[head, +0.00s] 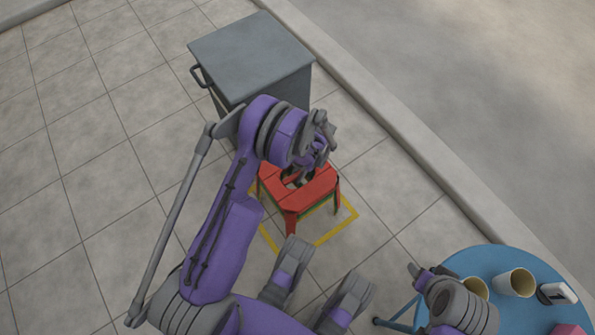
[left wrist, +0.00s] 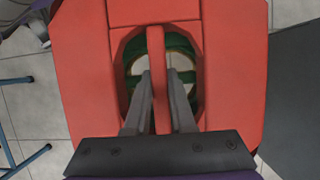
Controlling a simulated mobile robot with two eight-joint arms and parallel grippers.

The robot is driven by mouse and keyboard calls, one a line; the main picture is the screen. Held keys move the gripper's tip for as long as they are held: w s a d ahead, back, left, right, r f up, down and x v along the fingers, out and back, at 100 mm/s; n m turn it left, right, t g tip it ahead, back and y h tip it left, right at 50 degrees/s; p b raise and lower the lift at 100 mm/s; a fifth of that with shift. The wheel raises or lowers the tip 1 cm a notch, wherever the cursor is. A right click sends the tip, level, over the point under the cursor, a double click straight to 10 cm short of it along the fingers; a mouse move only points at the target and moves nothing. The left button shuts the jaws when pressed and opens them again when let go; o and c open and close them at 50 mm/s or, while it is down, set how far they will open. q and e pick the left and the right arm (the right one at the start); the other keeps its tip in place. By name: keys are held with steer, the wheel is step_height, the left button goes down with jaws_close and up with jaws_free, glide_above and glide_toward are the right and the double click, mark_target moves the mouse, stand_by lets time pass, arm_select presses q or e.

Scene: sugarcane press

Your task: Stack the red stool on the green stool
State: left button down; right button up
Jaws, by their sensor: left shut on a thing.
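The red stool (head: 316,188) stands upright inside a yellow square outline on the paving, in front of the grey cabinet. My left gripper (head: 302,178) is over its seat, shut on the bar across the seat's opening; the seat also fills the left wrist view (left wrist: 235,70). Green parts of the green stool (left wrist: 178,42) show through that opening, beneath the red seat. Most of the green stool is hidden, and I cannot tell whether the red one rests fully on it. Part of my right gripper (head: 425,275) shows by the blue table; its jaws are unclear.
A grey cabinet (head: 250,50) with a side handle stands just behind the stools. A round blue table (head: 490,262) at the lower right holds tan cups (head: 516,282), a small white-faced item (head: 557,293) and a pink block (head: 568,329). The paving at left is clear.

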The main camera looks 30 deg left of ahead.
arm_select(q)
steer(key=shift+f, duration=0.85)
stand_by(0.4)
steer(key=shift+s+d+f, duration=0.1)
steer(key=shift+f, duration=0.2)
stand_by(0.5)
steer(key=c, duration=0.7)
jaws_free()
steer(key=p+v, duration=0.3)
steer(key=v, duration=0.8)
steer(key=shift+r, duration=0.25)
steer(key=shift+r, duration=0.1)
steer(key=shift+r+p, duration=1.9)
steer(key=shift+r, duration=2)
